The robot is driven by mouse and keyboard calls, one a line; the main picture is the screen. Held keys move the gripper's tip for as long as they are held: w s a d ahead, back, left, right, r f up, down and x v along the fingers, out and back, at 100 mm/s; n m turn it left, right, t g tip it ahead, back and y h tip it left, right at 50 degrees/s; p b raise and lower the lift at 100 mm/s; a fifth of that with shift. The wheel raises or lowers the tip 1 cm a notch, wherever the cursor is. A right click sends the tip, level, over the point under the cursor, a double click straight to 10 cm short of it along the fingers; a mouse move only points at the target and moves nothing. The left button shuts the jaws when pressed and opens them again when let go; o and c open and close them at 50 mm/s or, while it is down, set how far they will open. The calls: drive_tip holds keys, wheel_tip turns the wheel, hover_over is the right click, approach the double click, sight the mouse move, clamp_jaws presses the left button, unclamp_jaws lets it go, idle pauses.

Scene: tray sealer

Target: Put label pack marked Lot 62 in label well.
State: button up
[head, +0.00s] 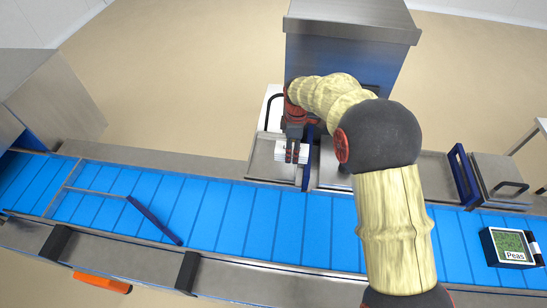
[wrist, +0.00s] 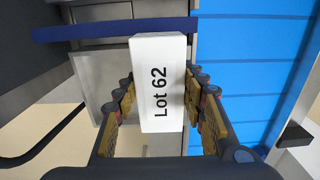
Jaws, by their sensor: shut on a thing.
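The white label pack (wrist: 158,82), marked "Lot 62" in black, sits between the two finger pads of my gripper (wrist: 162,92) in the wrist view. My gripper is shut on it. In the head view my gripper (head: 294,138) points down at the far side of the conveyor, with the pack (head: 291,153) at its tips. The pack is over a grey metal station (head: 262,160), beside an upright blue bar (head: 308,157). A grey recessed area (wrist: 95,92) shows beside and beyond the pack in the wrist view. I cannot tell for sure whether it is the label well.
The blue conveyor belt (head: 225,215) runs across the front, with a dark blue diverter bar (head: 153,220) on it. A tray labelled Peas (head: 511,246) stands at its right. A steel-topped cabinet (head: 350,22) rises behind my gripper. A hinged lid with handle (head: 505,180) is at right.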

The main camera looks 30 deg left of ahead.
hover_over(273, 166)
drive_tip(key=f, duration=0.6)
drive_tip(key=shift+w+d+p, duration=0.1)
drive_tip(key=shift+d+p, duration=0.25)
drive_tip(key=shift+d, duration=0.05)
drive_tip(key=shift+a+f, duration=0.5)
drive_tip(key=shift+f, duration=0.1)
drive_tip(key=shift+a+f+p, duration=0.1)
drive_tip(key=shift+f+p, duration=0.25)
drive_tip(key=shift+f, duration=1.25)
drive_tip(key=shift+f, duration=0.15)
drive_tip(key=o, duration=1.3)
wheel_tip(273, 166, up, 12)
drive_tip(key=shift+r+b, duration=0.15)
drive_tip(key=shift+b, duration=0.4)
